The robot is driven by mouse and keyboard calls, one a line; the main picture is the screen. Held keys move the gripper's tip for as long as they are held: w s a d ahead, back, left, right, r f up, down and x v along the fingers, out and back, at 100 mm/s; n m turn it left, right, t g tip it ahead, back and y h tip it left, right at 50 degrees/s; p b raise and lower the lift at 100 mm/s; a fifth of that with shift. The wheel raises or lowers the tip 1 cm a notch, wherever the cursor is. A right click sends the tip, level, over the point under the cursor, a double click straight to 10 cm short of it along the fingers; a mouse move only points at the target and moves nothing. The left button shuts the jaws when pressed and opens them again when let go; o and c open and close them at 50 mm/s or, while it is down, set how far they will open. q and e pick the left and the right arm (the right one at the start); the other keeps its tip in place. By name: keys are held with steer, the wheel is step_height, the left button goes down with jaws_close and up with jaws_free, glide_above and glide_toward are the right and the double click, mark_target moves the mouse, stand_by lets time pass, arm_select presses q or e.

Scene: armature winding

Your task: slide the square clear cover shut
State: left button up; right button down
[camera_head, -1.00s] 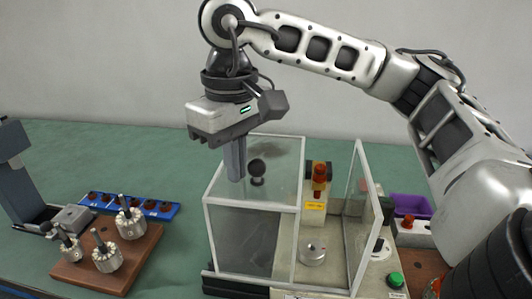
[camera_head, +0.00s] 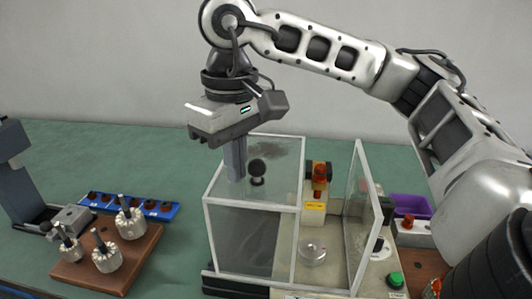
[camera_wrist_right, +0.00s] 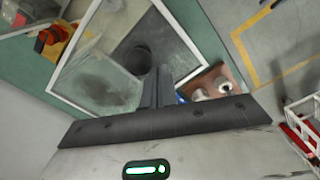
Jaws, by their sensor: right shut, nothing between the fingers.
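The square clear cover (camera_head: 243,240) is a box of clear panes with white edges. It stands over the left part of the machine base, with a round black knob (camera_head: 257,170) on its top. The knob also shows, blurred, in the right wrist view (camera_wrist_right: 133,57). Right of the cover, the round metal chuck (camera_head: 313,252) lies in the gap before an upright clear pane (camera_head: 360,210). My right gripper (camera_head: 237,178) is shut and empty, pointing down just left of the knob; whether it touches is unclear. My left gripper is out of view.
A wooden board (camera_head: 105,270) with several metal armatures and a blue strip (camera_head: 160,211) of brown parts lie left. A grey-blue fixture (camera_head: 35,185) stands at the left edge. A green button (camera_head: 395,280) and a purple bin (camera_head: 410,206) are right.

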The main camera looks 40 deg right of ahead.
mark_target(292, 186)
steer(key=shift+s+d+f+b, duration=0.1)
steer(key=shift+s+d+b, duration=0.4)
steer(key=shift+s+d, duration=0.55)
steer(key=shift+s+d+b, duration=0.45)
steer(key=shift+s+d, duration=0.4)
steer(key=shift+s, duration=0.2)
steer(key=shift+s+d+b, duration=0.45)
steer(key=shift+s+d, duration=0.35)
steer(key=shift+s, duration=0.25)
steer(key=shift+s+d+r+p, duration=0.1)
steer(key=shift+s+r+p, duration=0.05)
steer(key=shift+r+p, duration=0.55)
steer(key=shift+s+d+r+p, duration=0.1)
steer(key=shift+d+r+p, duration=0.05)
steer(key=shift+r+p, duration=0.55)
steer(key=shift+s+d+r+p, duration=0.1)
steer(key=shift+s+r+p, duration=0.05)
steer(key=shift+r+p, duration=0.55)
steer(key=r+p, duration=0.2)
steer(key=p, duration=0.1)
steer(key=w+r+p, duration=0.1)
steer(key=shift+a+r, duration=0.25)
steer(key=shift+a, duration=0.15)
